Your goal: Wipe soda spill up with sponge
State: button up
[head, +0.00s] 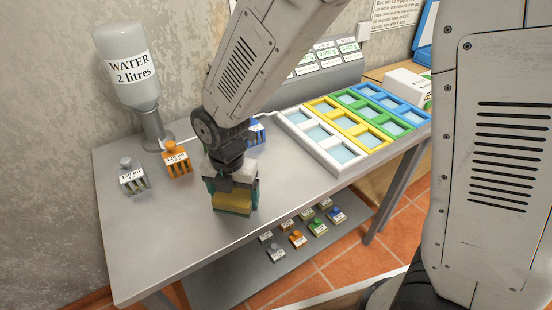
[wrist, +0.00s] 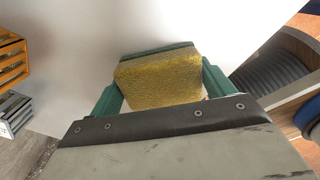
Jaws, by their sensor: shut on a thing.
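My gripper (head: 231,185) is shut on the sponge (head: 232,204), a yellow block with a green layer. The sponge is low over the grey metal table (head: 165,225), near its front edge; I cannot tell whether it touches the top. In the wrist view the sponge (wrist: 160,80) sits between the two green fingers of my gripper (wrist: 161,88), its yellow face towards the camera. No soda spill shows on the visible tabletop; whatever is under the sponge and gripper is hidden.
A water bottle on a stand (head: 128,65), a white box (head: 132,177) and an orange box (head: 176,159) stand at the left. A blue box (head: 257,132) is partly behind my arm. A coloured compartment tray (head: 335,165) fills the right. Several small boxes sit on the lower shelf (head: 235,283).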

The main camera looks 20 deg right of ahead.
jog(key=shift+s+r, duration=0.2)
jog(key=shift+s, duration=0.15)
jog(key=shift+r, duration=3.9)
